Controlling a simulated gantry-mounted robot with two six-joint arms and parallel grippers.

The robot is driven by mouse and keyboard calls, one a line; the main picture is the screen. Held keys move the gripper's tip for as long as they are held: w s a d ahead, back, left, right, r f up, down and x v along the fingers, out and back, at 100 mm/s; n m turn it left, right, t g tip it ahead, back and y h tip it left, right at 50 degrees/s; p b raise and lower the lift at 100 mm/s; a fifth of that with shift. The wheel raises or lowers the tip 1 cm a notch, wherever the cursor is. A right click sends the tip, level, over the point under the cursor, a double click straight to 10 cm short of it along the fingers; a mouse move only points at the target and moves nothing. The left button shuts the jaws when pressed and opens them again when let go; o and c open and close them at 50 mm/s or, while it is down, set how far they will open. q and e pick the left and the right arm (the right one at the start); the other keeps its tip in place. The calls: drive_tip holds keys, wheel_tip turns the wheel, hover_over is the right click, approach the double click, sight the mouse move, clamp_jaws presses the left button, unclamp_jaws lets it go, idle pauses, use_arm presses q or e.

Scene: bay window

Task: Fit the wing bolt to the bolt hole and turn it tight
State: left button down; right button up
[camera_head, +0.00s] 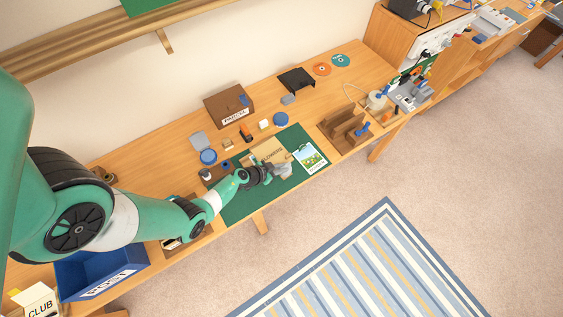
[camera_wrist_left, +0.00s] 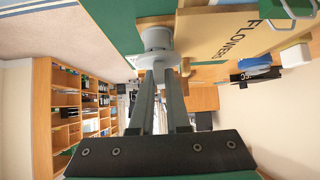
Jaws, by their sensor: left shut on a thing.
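My left gripper (camera_head: 268,174) is over the green mat (camera_head: 262,203), beside the brown FLOWERS parcel (camera_head: 270,151). In the left wrist view my left gripper (camera_wrist_left: 163,82) has its fingers close together on a pale grey round piece (camera_wrist_left: 156,40) with a flange. The grey piece also shows at the fingertips in the head view (camera_head: 284,172). I cannot tell whether it is the wing bolt, as no wings show clearly. I cannot make out the bolt hole. My right gripper is not in view.
A picture card (camera_head: 309,158) lies right of the parcel. A wooden stand (camera_head: 338,126) with a blue piece (camera_head: 363,129) is farther right. The PARCEL box (camera_head: 229,104) stands behind. A blue POST tray (camera_head: 100,272) is at lower left. Small items crowd the bench's middle.

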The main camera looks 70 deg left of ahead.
use_arm(q)
drive_tip(key=shift+f+b, duration=0.3)
drive_tip(key=shift+f, duration=0.2)
drive_tip(key=c, duration=0.8)
unclamp_jaws()
drive_tip(key=shift+r, duration=0.1)
drive_tip(key=p+v, duration=0.8)
drive_tip(key=v, duration=0.3)
drive_tip(key=shift+s+d+r, duration=0.1)
drive_tip(key=shift+s+r, duration=0.1)
drive_tip(key=shift+r, duration=0.05)
